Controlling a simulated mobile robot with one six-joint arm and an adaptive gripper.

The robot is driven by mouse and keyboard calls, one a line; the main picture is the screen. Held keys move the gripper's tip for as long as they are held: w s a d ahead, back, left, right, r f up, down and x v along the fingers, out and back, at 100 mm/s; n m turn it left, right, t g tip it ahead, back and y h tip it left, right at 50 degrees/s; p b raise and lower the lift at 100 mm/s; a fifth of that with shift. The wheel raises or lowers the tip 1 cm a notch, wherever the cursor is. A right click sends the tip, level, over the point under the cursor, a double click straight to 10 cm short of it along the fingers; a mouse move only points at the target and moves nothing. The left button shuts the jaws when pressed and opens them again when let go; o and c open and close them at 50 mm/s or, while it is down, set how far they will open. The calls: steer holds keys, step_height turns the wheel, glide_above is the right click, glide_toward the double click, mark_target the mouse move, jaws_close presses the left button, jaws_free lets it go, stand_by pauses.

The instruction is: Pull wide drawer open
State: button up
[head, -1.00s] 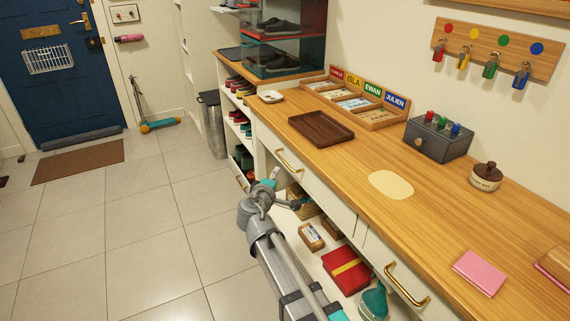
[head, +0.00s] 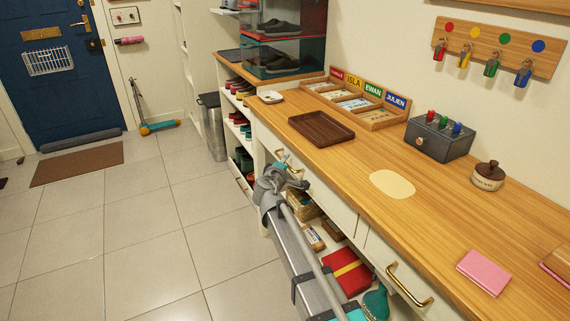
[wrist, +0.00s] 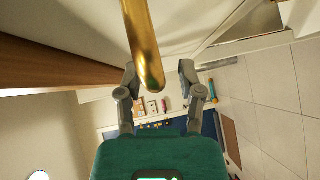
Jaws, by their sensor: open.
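A white drawer front (head: 328,198) under the wooden counter has a brass bar handle (head: 295,171) and looks closed. My gripper (head: 285,166) is at this handle in the head view and hides part of it. In the wrist view the brass handle (wrist: 146,50) reaches down between the two spread fingers of my gripper (wrist: 159,72). The fingers are open, with a visible gap to the handle at least on the right. A second drawer with a brass handle (head: 409,287) is farther right and looks closed.
The wooden counter (head: 350,165) above holds a dark brown tray (head: 321,128), a grey box with coloured knobs (head: 438,138) and a pink notebook (head: 484,271). A red box (head: 346,270) sits on the shelf below. The tiled floor (head: 150,230) at left is clear.

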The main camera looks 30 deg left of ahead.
jaws_close()
steer(key=shift+s+a, duration=0.1)
steer(key=shift+s, duration=0.05)
stand_by(0.4)
steer(key=s+a, duration=0.7)
steer(key=s, duration=0.3)
steer(key=s+a, duration=0.7)
steer(key=s, duration=0.4)
steer(key=shift+s, duration=0.1)
jaws_free()
